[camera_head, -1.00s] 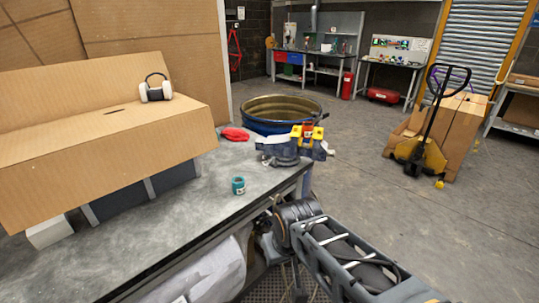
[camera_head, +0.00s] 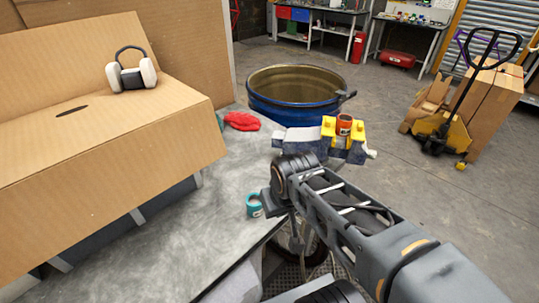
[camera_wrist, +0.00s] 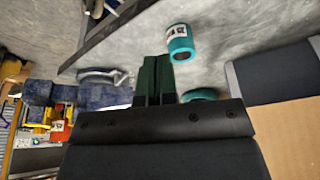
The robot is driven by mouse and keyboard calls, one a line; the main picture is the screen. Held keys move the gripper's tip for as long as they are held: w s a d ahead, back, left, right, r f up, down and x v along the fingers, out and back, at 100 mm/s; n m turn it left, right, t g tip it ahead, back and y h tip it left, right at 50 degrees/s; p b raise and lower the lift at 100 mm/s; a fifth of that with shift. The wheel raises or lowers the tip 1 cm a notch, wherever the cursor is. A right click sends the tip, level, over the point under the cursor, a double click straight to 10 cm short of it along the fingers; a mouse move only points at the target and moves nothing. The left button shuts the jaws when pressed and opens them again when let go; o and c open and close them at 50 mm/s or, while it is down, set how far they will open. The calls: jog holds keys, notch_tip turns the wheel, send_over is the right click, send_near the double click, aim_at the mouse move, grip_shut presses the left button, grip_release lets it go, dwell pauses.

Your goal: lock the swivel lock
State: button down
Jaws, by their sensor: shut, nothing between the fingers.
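A blue-grey bench vise (camera_head: 300,141) with yellow jaws stands at the far corner of the grey workbench (camera_head: 215,225). An orange-red can (camera_head: 344,124) sits at its jaws. The vise also shows at the left of the wrist view (camera_wrist: 40,93), with a grey curved metal part (camera_wrist: 105,76) beside it. I cannot tell whether this part is the swivel lock. My arm hides the vise's base in the head view. My gripper (camera_wrist: 156,60) shows dark green fingers, shut and empty, apart from the vise in the wrist picture.
A teal can (camera_head: 254,205) stands near the bench edge; it shows close to my fingers in the wrist view (camera_wrist: 180,44). A red cloth (camera_head: 241,121) lies behind. A large cardboard box (camera_head: 110,150) carrying earmuffs (camera_head: 132,77) fills the left. A blue drum (camera_head: 290,110) stands beyond.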

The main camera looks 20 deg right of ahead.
jog(key=shift+s, duration=0.1)
jog(key=shift+r, duration=0.1)
jog(key=w+d+r+m+g+p, duration=0.1)
jog(key=w+r+m+g+p, duration=0.15)
jog(key=w+r+m, duration=0.4)
jog(key=w+d+f+m+g+h+p, duration=0.1)
jog(key=w+d+f+m+p, duration=0.1)
jog(key=w+m, duration=0.8)
jog(key=w+d+f+m+g+h+p, duration=0.1)
jog(key=w+d+f+m+g+p, duration=0.1)
jog(key=w+m, duration=0.8)
jog(key=shift+d+f+m+p, duration=0.35)
jog(key=shift+d+f+p, duration=0.1)
jog(key=shift+p, duration=0.45)
jog(key=shift+g, duration=0.25)
